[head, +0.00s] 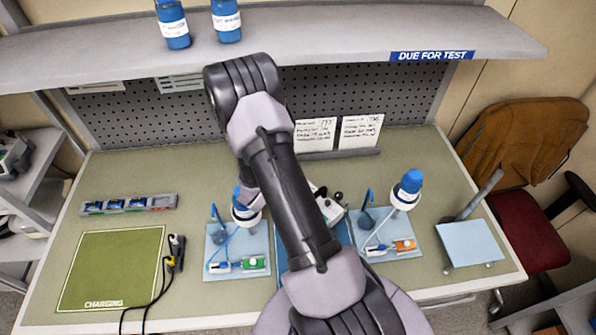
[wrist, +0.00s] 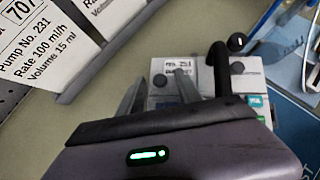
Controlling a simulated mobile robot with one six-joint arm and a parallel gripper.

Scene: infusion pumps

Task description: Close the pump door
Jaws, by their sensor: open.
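The pump (wrist: 205,78) is a pale grey-white box with a small label, seen just past my fingertips in the wrist view. It also shows in the head view (head: 331,208), largely hidden behind my arm. A curved black handle (wrist: 219,66) stands up over the pump's face. My gripper (wrist: 160,90) is open, its two grey fingers apart with nothing visible between them, at the near left part of the pump. Contact with the pump cannot be told. My wrist housing covers the pump's lower part, so the door's position is unclear. The gripper is hidden in the head view.
Pale blue trays (head: 238,262) (head: 388,247) with tubing and blue-capped bottles flank the pump. Printed cards (head: 360,131) stand behind it. A shelf (head: 330,45) overhangs the back. A green charging mat (head: 112,268) lies left, and a tilted panel (head: 469,243) stands right.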

